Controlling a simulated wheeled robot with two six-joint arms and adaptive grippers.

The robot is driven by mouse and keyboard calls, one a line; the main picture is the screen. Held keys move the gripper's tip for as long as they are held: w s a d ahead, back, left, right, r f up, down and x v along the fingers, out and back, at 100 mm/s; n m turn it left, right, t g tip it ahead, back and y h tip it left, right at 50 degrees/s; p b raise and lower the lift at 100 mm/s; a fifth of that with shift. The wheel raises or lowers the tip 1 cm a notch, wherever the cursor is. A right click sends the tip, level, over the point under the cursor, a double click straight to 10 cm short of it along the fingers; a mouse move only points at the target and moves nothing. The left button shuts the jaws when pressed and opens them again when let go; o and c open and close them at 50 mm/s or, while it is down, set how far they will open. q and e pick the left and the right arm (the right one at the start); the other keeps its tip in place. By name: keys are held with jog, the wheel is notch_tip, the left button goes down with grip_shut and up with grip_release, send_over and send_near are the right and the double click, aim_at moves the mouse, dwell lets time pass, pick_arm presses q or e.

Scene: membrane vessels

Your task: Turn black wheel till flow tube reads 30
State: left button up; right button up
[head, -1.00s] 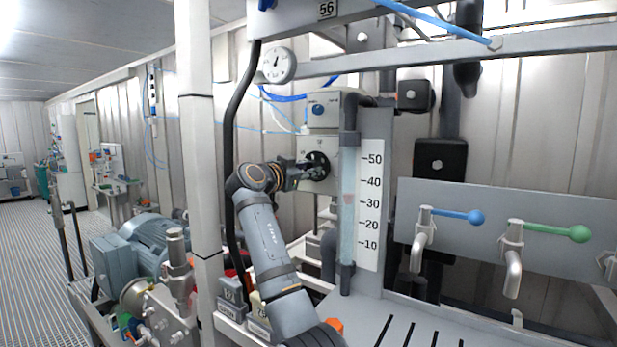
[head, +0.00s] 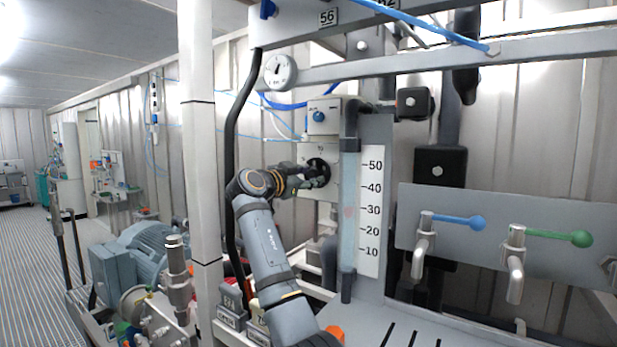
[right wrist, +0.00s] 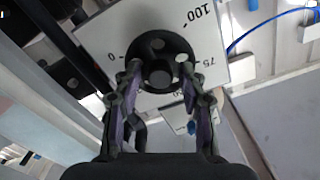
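The black wheel (right wrist: 160,45) sits on a white dial plate (right wrist: 214,67) marked 0, 75 and 100, which looks turned in the right wrist view. My right gripper (right wrist: 159,72) has its two fingers on opposite sides of the wheel, overlapping its rim, and appears closed on it. In the head view the wheel (head: 318,171) is partly hidden by the right gripper (head: 312,178). The clear flow tube (head: 349,185) stands right of it beside a white scale (head: 371,262). A faint reddish float (head: 350,212) in the tube is about level with 30. My left gripper is not in view.
A grey panel (head: 560,212) with a blue-handled valve (head: 455,221) and a green-handled valve (head: 555,236) is at right. A pale upright post (head: 199,140) and a black hose (head: 230,150) stand left of my right arm. A gauge (head: 280,71) is above.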

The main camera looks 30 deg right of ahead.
jog(key=shift+a, duration=0.1)
jog(key=v, duration=1.2)
